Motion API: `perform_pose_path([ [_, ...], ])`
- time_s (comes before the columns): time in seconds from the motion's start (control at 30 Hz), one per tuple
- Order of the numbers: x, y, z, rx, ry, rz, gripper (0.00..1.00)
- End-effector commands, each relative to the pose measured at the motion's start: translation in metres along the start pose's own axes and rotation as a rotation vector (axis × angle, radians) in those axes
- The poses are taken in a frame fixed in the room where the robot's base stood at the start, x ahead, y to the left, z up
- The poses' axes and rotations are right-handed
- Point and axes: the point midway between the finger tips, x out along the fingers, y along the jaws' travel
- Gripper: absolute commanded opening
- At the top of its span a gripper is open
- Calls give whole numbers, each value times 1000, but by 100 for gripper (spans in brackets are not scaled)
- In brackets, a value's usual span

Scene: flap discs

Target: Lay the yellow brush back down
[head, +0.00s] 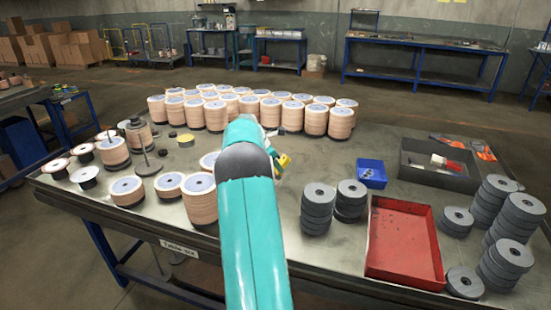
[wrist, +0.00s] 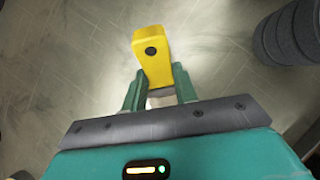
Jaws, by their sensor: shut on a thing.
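The yellow brush (wrist: 152,52) shows in the wrist view as a yellow handle with a dark round spot. My gripper (wrist: 158,93) is shut on it, with its two green fingers on either side of the lower end. A paler part of the brush shows between the fingers. In the head view a bit of the yellow brush (head: 284,161) shows just right of my teal arm, above the table (head: 280,215). My arm hides most of the gripper there. I cannot tell how high the brush is above the table.
Stacks of tan discs (head: 270,112) stand behind my arm. Grey disc stacks (head: 318,206) stand to its right, near a small blue box (head: 371,173) and a red tray (head: 404,243). A dark tray (head: 441,164) holds a brush-like item. Bare tabletop lies around the gripper.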

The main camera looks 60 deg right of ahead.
Motion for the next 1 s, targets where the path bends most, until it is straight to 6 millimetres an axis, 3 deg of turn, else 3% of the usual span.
perform_pose_path([
  [0.47,10,3,-5,1,0,-1,6],
  [0.5,10,3,-5,1,0,-1,36],
  [0.6,10,3,-5,1,0,-1,54],
  [1.0,2,3,-5,1,0,0,54],
])
